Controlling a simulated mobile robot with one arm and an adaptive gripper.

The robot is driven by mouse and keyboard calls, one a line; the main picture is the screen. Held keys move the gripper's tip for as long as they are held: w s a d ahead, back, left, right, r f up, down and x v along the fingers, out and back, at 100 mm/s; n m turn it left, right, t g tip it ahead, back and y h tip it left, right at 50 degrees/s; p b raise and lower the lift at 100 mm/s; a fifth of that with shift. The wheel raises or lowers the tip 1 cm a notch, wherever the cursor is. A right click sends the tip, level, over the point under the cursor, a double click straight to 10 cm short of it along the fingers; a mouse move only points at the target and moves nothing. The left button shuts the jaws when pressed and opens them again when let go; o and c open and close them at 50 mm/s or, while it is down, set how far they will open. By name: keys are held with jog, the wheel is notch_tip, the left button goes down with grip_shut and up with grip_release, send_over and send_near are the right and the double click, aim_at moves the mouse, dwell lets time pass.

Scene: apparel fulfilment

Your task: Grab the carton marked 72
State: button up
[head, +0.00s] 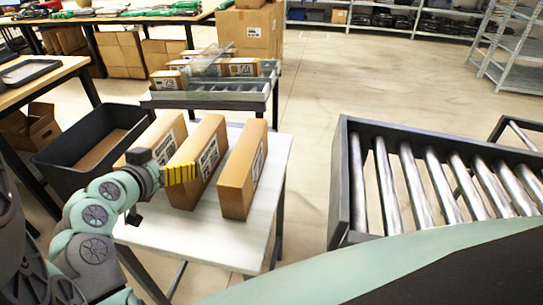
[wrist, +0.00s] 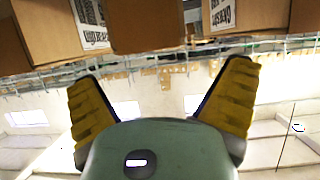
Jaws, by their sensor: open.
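Three tall brown cartons stand upright on a white table: a left carton (head: 170,130), a middle carton (head: 209,150) and a right carton (head: 244,172). Their white labels face right and are too small and slanted to read, so I cannot tell which is marked 72. My gripper (head: 181,173), with yellow fingers, is in front of the left and middle cartons and hides part of them. In the wrist view my gripper (wrist: 163,72) is open and nothing is between its fingers. Parts of cartons (wrist: 250,14) with labels show beyond the fingertips.
Behind the table, a short roller stand (head: 210,97) carries several lying cartons with number labels. A black bin (head: 62,158) is at the left. A roller conveyor (head: 342,190) is at the right. Bare floor (head: 310,110) lies between the table and conveyor.

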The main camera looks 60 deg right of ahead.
aim_at(183, 159)
jog(key=shift+s+f+p+x, duration=0.15)
jog(key=shift+p+x, duration=0.25)
jog(key=shift+x, duration=0.5)
jog(key=shift+s+f+p+x, duration=0.1)
jog(key=shift+s+p+x, duration=0.2)
jog(key=shift+x, duration=1.75)
jog(key=shift+w, duration=0.15)
jog(key=shift+a, duration=0.1)
jog(key=c, duration=1.4)
